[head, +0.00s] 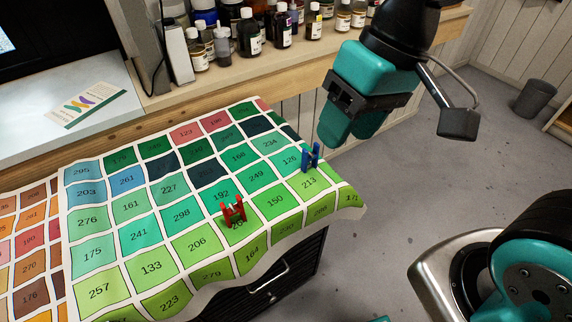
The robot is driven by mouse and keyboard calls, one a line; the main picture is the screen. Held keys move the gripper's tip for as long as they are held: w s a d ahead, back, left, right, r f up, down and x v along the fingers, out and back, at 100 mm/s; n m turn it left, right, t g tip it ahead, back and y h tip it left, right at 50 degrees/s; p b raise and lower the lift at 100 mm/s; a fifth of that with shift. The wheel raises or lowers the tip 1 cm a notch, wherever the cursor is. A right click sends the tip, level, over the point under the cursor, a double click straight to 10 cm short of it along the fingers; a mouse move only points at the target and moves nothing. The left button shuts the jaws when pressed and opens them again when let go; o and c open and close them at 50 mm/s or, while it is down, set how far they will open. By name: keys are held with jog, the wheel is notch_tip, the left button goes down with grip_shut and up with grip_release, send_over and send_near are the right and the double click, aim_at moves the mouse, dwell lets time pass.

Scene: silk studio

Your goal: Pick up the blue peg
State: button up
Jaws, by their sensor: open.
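The blue peg (311,157) stands on the colour-chart cloth, near its right edge, around the squares numbered 126 and 213. A red peg (233,210) stands on the same cloth, to the left and nearer. My gripper (345,128) is open and empty, above and to the right of the blue peg, apart from it. Its teal fingers point down past the right side of the cloth, and one finger partly covers the other.
The cloth (187,216) drapes over a dark drawer unit with a metal handle (268,277). Several bottles (249,32) line the wooden shelf behind. A leaflet (87,105) lies on the white surface at left. Grey floor at right is open, with a bin (534,98) far back.

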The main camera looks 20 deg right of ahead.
jog(key=w+d+f+m+h+b, duration=0.1)
jog(key=w+f+m, duration=0.2)
jog(key=w+m, duration=0.25)
jog(key=w+d+f+m+h+b, duration=0.1)
jog(key=w+f+m+b, duration=0.15)
jog(key=w+m, duration=0.35)
jog(key=m+h, duration=0.2)
jog(key=m, duration=0.4)
send_over(310, 156)
notch_tip(310, 156, down, 5)
notch_tip(310, 156, down, 11)
jog(key=shift+f, duration=3.2)
jog(key=shift+c, duration=0.5)
grip_shut()
